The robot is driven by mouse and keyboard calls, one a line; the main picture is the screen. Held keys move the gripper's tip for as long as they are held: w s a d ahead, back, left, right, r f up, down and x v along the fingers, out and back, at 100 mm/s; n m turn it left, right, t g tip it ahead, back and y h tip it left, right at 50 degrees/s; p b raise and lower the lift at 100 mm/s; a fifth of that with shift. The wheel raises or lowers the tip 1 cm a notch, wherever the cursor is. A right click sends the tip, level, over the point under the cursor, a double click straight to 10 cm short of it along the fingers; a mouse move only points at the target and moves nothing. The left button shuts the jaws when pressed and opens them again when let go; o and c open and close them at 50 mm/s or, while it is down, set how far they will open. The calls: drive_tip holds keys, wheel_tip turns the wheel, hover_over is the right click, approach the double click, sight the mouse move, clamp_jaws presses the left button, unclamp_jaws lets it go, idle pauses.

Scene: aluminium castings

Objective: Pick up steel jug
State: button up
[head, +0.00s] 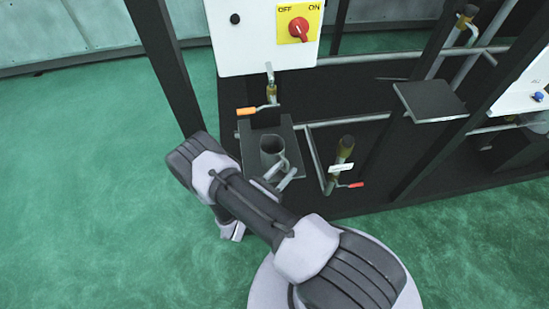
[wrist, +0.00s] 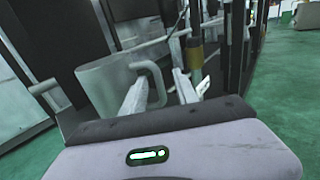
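The steel jug (head: 272,151) is a grey metal cylinder standing upright on a small dark shelf (head: 246,158), below a tap with an orange handle (head: 247,111). In the wrist view the jug (wrist: 100,92) is at the left, with its curved handle (wrist: 158,78) facing my gripper. My gripper (head: 280,181) is at the jug's handle side. In the wrist view the two fingers of my gripper (wrist: 162,90) are apart, and the handle shows between them. I cannot tell whether a finger touches the handle. My arm hides part of the shelf's front.
A white panel with a red switch (head: 299,29) is above the shelf. A pipe with a red-handled valve (head: 344,184) stands to the right. Dark frame posts (head: 169,67) stand close by. Green floor (head: 85,180) is clear at the left.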

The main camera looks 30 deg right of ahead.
drive_tip(key=shift+x, duration=0.95)
clamp_jaws()
idle(0.6)
